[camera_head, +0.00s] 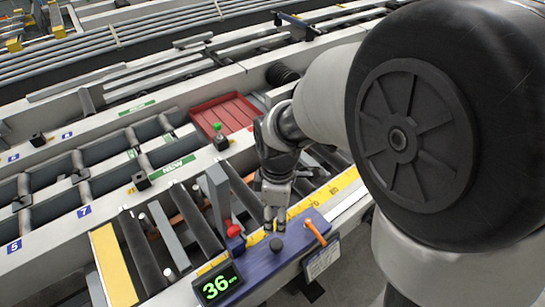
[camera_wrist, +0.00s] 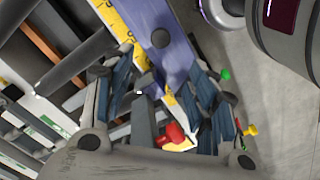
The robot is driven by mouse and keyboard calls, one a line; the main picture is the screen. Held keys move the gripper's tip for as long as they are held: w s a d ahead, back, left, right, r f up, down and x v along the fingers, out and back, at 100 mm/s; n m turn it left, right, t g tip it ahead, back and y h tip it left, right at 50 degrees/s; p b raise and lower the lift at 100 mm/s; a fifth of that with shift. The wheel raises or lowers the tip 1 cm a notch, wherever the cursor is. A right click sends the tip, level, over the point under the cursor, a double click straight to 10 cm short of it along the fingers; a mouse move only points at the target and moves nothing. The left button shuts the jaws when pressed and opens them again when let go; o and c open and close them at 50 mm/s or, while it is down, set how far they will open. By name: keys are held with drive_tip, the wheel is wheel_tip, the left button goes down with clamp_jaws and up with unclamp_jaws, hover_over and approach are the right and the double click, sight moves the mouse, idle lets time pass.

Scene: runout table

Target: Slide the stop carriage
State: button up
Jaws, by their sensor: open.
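The stop carriage is a blue-purple block (camera_head: 290,253) on the front rail, with a round dark knob (camera_head: 276,243) on top. In the wrist view the carriage (camera_wrist: 177,62) and its dark knob (camera_wrist: 160,38) lie beyond my fingers. An orange lever (camera_head: 316,232) stands at its right end, and a red knob (camera_head: 234,230) is at its left. My gripper (camera_head: 274,222) points down just above and behind the dark knob. Its fingers are apart with nothing held, also in the wrist view (camera_wrist: 160,95). I cannot tell whether a fingertip touches the knob.
A yellow ruler (camera_head: 322,194) runs along the rail. A display (camera_head: 216,283) reading 36 sits at the carriage's left end. Dark rollers and upright grey plates (camera_head: 218,195) stand behind the rail. A red tray (camera_head: 224,113) lies farther back. A white tag (camera_head: 321,260) hangs in front.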

sight(276, 243)
wheel_tip(276, 243, down, 16)
drive_tip(key=b, duration=0.5)
drive_tip(key=shift+c, duration=0.5)
clamp_jaws()
